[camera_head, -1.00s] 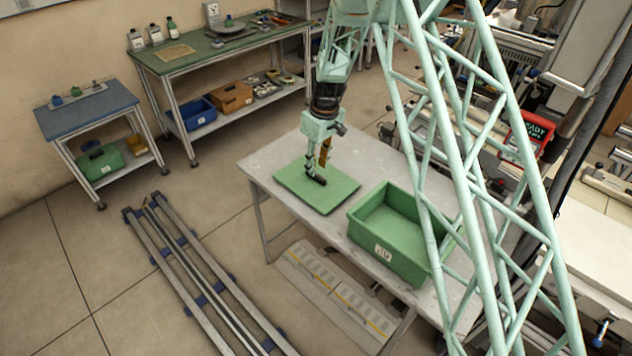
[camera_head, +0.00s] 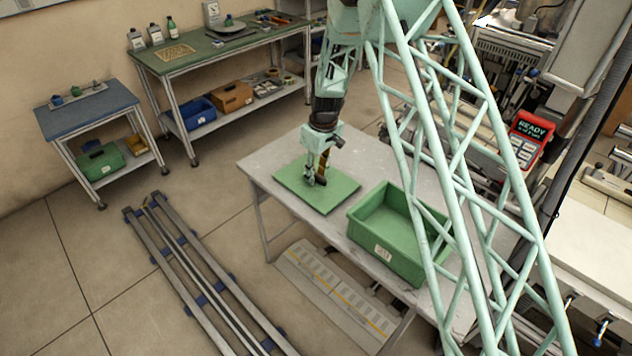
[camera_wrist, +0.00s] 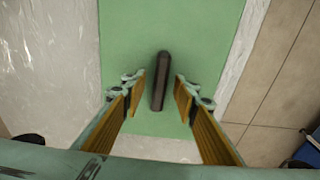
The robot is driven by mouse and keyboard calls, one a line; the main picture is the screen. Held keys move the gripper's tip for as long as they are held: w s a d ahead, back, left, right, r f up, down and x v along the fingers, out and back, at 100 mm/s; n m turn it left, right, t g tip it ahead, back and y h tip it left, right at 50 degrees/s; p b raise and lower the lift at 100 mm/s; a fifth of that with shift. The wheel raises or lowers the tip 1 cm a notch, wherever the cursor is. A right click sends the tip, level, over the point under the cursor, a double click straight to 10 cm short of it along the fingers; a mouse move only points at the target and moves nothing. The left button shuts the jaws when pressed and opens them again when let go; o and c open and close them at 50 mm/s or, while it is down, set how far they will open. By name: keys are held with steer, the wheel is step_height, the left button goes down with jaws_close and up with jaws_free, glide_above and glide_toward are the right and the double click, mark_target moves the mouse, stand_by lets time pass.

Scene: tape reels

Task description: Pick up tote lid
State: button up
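The tote lid is a flat green panel (camera_head: 337,194) lying on the grey table, left of the open green tote (camera_head: 380,241). It fills the middle of the wrist view (camera_wrist: 205,35). A dark bar-shaped handle (camera_wrist: 160,82) stands on the lid. My gripper (camera_head: 317,183) is over the lid, pointing down. In the wrist view my gripper (camera_wrist: 159,92) is open, with one yellow-backed finger on each side of the handle and a gap on both sides. How far the fingertips are above the lid is hard to tell.
The grey table (camera_head: 268,163) has bare room behind and left of the lid. The tote stands close to the lid's right side. A floor rail (camera_head: 205,275) runs left of the table. A green workbench (camera_head: 205,52) and blue-topped cart (camera_head: 88,108) stand farther back.

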steer(key=shift+c, duration=0.4)
jaws_close()
steer(key=shift+r, duration=0.1)
step_height(320, 180, up, 10)
stand_by(0.7)
steer(key=shift+w+a, duration=0.15)
stand_by(0.6)
